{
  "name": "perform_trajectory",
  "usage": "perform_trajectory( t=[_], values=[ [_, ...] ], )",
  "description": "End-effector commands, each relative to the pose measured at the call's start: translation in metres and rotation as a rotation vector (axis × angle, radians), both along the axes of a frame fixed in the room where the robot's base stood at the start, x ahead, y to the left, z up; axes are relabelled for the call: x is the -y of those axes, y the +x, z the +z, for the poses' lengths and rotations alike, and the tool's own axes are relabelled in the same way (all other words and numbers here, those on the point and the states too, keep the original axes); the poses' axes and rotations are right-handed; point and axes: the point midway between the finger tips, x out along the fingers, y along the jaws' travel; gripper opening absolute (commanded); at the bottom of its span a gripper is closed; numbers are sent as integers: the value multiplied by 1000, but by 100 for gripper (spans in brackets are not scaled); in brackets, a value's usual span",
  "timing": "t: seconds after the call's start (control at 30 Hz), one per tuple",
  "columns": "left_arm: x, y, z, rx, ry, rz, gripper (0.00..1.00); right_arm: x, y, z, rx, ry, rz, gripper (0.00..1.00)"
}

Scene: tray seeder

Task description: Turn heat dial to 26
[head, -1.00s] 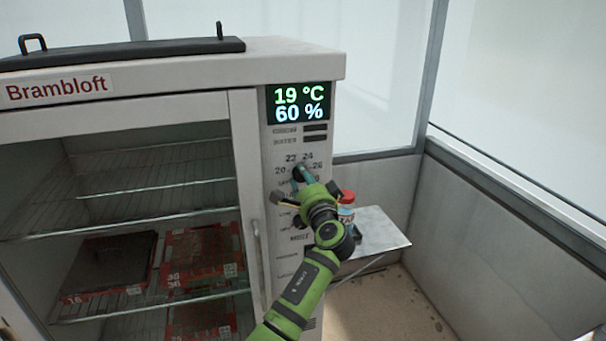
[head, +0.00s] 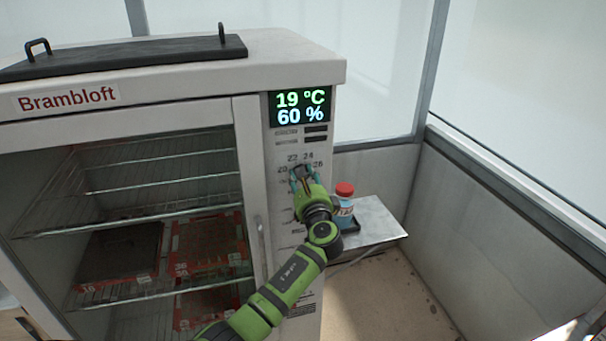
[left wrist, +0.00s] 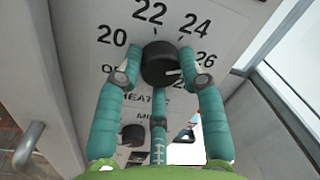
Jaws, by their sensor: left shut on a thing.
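The heat dial (left wrist: 160,62) is a round black knob on the cabinet's control strip, ringed by the numbers 20, 22, 24 and 26. A pale mark shows at its lower right edge, toward the 26 side, but I cannot read its setting exactly. In the head view the dial (head: 303,172) is partly covered by my left gripper (head: 303,178). In the left wrist view the teal fingers of my left gripper (left wrist: 165,75) are shut on the dial from both sides, with a third finger below. My right gripper is not in view.
The cabinet display (head: 301,107) reads 19 °C and 60 %. Another black knob (left wrist: 133,133) sits below the heat dial. A red-capped bottle (head: 344,201) stands on a side shelf (head: 378,222) right of my arm. The glass door's handle (head: 261,238) is left of it.

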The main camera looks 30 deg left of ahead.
Motion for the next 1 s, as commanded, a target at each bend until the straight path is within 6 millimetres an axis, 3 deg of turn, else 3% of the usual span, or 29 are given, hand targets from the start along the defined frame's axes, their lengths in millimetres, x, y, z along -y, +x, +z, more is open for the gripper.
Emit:
perform_trajectory(
  t=[0.3, 0.87, 0.9, 0.97, 1.0],
  values=[
    [1, 1, 4, -95, 91, -6, 7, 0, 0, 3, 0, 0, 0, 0],
    [1, 1, 1, -122, 107, -7, 7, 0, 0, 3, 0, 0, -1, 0],
    [1, 1, 0, -122, 106, -6, 43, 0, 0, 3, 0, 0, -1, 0],
    [1, 0, 0, -123, 106, -5, 63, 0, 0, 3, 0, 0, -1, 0],
    [1, 0, 0, -123, 106, -5, 63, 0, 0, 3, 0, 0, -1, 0]
  ],
)
